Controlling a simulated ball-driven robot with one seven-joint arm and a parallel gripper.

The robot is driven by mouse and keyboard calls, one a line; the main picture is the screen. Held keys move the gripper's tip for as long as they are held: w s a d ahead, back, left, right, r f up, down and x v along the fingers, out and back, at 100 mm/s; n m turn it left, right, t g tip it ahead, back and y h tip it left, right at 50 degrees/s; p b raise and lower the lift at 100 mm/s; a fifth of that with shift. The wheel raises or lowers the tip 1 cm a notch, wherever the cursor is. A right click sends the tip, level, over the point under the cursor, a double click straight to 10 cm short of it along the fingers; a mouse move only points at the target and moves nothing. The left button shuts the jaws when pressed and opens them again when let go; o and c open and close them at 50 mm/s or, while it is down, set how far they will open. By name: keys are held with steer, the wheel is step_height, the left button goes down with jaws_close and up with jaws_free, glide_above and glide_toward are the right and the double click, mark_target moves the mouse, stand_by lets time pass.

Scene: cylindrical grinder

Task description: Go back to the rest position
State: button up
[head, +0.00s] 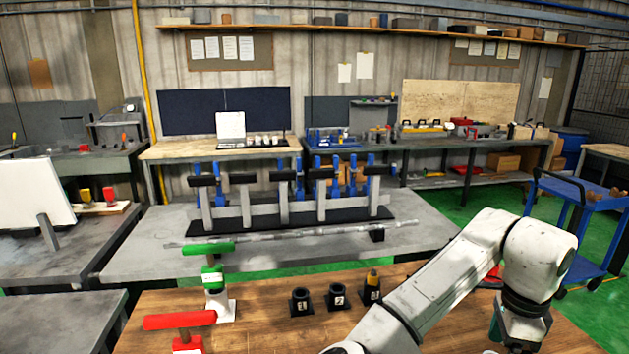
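My white arm reaches from the bottom middle up to the right and bends down over the right side of the wooden bench (255,318).
Behind, a long grey shaft (290,235) lies before a rack on a grey table (150,250). A blue cart (572,215) stands right on green floor.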

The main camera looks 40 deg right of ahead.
steer(key=w+d+r+n+t+h, duration=0.15)
steer(key=w+d+n+h, duration=0.4)
steer(key=n, duration=0.55)
steer(key=w+a+f+n+t+h, duration=0.1)
steer(key=w+a+f+n+t, duration=0.25)
steer(key=w+a+n, duration=0.45)
steer(key=s+a+f+n+y, duration=0.25)
steer(key=a+f+n, duration=0.4)
steer(key=a, duration=0.55)
steer(key=s+a+f+n+y, duration=0.1)
steer(key=a+f+n+y, duration=0.5)
steer(key=a, duration=0.7)
steer(key=s+d+f+m+g+h+b, duration=0.1)
steer(key=s+f+g+b, duration=0.1)
steer(key=s+f+b, duration=0.3)
steer(key=s+d+f+g+h+b, duration=0.1)
steer(key=s+f+b, duration=0.4)
steer(key=f, duration=0.7)
steer(key=shift+s+d+m+g, duration=0.2)
steer(key=shift+m+g, duration=0.15)
steer(key=shift+g, duration=0.15)
